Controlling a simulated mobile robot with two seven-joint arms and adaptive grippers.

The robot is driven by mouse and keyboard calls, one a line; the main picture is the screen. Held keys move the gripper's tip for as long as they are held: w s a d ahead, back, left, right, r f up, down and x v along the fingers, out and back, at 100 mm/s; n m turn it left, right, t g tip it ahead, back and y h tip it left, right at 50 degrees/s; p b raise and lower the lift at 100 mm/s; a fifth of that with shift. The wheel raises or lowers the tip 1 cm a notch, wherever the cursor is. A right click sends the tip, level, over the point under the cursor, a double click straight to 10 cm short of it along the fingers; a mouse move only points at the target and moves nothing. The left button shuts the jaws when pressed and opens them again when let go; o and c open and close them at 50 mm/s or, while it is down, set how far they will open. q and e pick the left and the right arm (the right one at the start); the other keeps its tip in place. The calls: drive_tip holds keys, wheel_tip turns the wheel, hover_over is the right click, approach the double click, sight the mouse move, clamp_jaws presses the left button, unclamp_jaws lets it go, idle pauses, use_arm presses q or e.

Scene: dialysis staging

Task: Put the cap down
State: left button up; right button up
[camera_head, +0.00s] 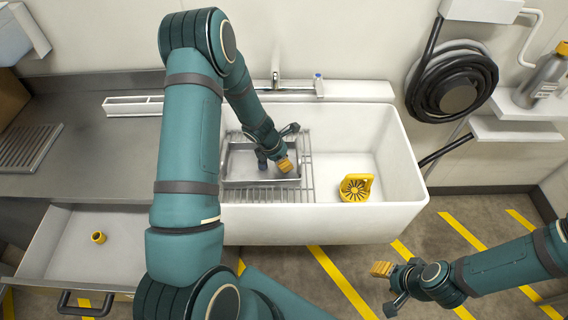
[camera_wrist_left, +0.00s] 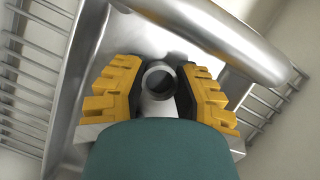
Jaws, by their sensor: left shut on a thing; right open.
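My left gripper (camera_head: 275,161) reaches into the white sink, low over a metal tray (camera_head: 235,163). In the left wrist view its yellow finger pads stand on both sides of a small grey, hollow round piece (camera_wrist_left: 158,80), which I take to be the cap. The gripper is shut on it; my own gripper hides its lower part. Bright metal lies close behind it, but I cannot tell whether they touch. My right gripper (camera_head: 386,289) is open and empty above the floor, in front of the sink.
The tray stands on a wire rack (camera_head: 307,180) in the sink (camera_head: 405,160). A yellow slotted piece (camera_head: 356,187) lies at the sink's right. A small yellow ring (camera_head: 99,237) lies in the open drawer (camera_head: 60,255). A black hose coil (camera_head: 450,82) hangs at the right.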

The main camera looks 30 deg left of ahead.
use_arm(q)
drive_tip(key=shift+f, duration=0.25)
drive_tip(key=shift+f, duration=0.2)
drive_tip(key=o, duration=0.8)
drive_tip(key=shift+o, duration=0.2)
drive_tip(key=shift+r, duration=0.1)
drive_tip(key=shift+r, duration=0.2)
drive_tip(key=p+v, duration=0.4)
drive_tip(key=v, duration=0.7)
drive_tip(key=shift+s+r, duration=0.2)
drive_tip(key=shift+r, duration=0.15)
